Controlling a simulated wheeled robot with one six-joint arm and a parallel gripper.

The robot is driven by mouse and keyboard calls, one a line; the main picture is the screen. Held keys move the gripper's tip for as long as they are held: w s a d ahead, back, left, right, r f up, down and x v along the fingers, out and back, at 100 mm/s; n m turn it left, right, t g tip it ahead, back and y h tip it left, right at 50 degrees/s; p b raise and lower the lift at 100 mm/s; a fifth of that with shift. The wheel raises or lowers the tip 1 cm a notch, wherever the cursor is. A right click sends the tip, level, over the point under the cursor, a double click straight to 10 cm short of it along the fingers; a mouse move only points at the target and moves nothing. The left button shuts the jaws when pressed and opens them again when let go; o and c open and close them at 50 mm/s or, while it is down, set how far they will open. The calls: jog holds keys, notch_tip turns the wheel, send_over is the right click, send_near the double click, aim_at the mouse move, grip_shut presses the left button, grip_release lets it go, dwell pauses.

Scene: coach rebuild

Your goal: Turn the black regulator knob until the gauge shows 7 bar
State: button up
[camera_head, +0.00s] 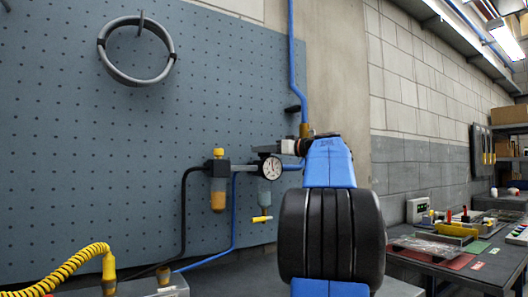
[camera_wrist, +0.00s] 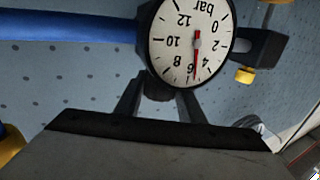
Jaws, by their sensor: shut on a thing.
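The pressure gauge (camera_wrist: 185,50) has a white face and fills the top middle of the wrist view, upside down. Its red needle points near the 6, slightly on the 4 side. The black regulator knob (camera_wrist: 157,89) is just below the gauge there, mostly hidden. My gripper (camera_wrist: 158,98) is shut on the knob, one finger on each side of it. In the head view the gauge (camera_head: 271,168) shows small, left of my blue and black arm. My arm hides the knob there.
A filter with an amber bowl (camera_head: 218,190) hangs left of the gauge on the pegboard (camera_head: 120,150). A blue air pipe (camera_head: 291,60) runs down the wall. A yellow coiled hose (camera_head: 75,262) lies lower left. A cluttered bench (camera_head: 475,270) stands at right.

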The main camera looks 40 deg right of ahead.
jog(key=m+h, duration=0.1)
jog(key=h, duration=0.2)
jog(key=m+h, duration=0.2)
jog(key=shift+a+m+h, duration=0.15)
jog(key=shift+m+h, duration=0.15)
jog(key=shift+h, duration=0.1)
jog(key=shift+m+g+h, duration=0.7)
jog(key=shift+m+h, duration=0.7)
jog(key=shift+h, duration=0.7)
jog(key=shift+m+g+h, duration=0.7)
jog(key=shift+m+h, duration=0.3)
jog(key=shift+h, duration=0.3)
jog(key=o, duration=1)
jog(key=shift+o, duration=0.2)
jog(key=shift+s, duration=0.1)
jog(key=v, duration=1.7)
